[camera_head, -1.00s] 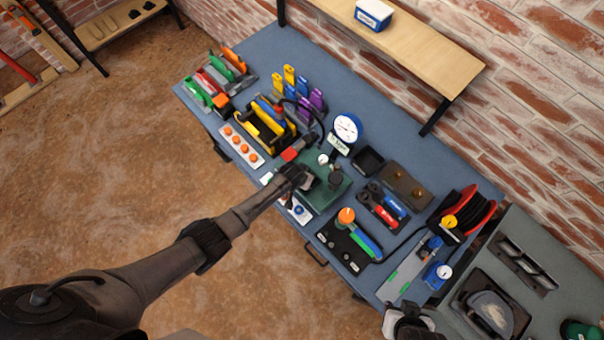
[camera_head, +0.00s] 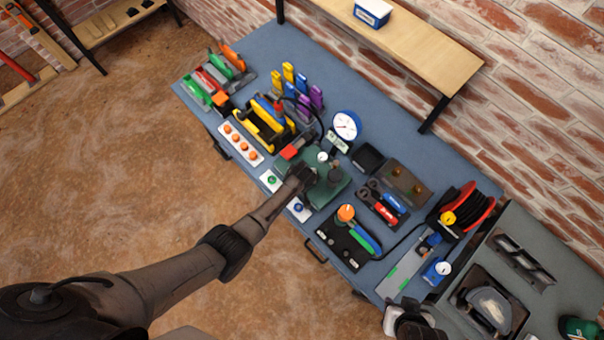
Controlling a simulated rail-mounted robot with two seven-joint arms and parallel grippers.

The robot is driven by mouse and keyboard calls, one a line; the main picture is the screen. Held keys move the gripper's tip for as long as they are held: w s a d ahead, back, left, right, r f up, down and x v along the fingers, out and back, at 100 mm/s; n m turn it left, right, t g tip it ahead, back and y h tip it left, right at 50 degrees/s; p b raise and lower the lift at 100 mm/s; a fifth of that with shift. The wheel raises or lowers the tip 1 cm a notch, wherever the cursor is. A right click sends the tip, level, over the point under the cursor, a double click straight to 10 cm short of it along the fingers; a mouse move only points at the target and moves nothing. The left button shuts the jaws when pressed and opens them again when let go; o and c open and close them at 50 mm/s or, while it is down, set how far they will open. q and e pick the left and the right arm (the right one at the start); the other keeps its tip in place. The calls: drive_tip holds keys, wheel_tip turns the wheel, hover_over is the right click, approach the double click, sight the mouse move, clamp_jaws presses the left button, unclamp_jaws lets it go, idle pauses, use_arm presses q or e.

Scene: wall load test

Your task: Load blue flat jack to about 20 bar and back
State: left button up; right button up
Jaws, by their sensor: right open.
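A green pump-like unit (camera_head: 328,188) with small fittings stands mid-bench. A large round white-faced gauge (camera_head: 346,125) with a blue rim stands behind it; its reading is too small to make out. A white plate with a blue knob (camera_head: 299,208) and one with a green knob (camera_head: 271,180) lie at the bench's front edge. My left gripper (camera_head: 304,175) is at the green unit's near left side; its fingers are dark and I cannot tell whether they hold anything. My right gripper (camera_head: 414,316) is open at the bottom edge, beyond the bench's near right corner. No flat jack is clearly identifiable.
A black plate with an orange knob (camera_head: 347,214), pliers, a red hose reel (camera_head: 468,209) and a small blue gauge (camera_head: 438,270) crowd the right side. Trowels and a yellow-black tool tote (camera_head: 265,124) fill the left. A wooden shelf (camera_head: 420,50) overhangs the back by the brick wall.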

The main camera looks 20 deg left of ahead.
idle(0.3)
use_arm(q)
drive_tip(key=o, duration=0.9)
drive_tip(key=shift+s+r, duration=0.1)
drive_tip(key=shift+r, duration=0.2)
drive_tip(key=shift+p+v, duration=1.15)
drive_tip(key=shift+v, duration=5.4)
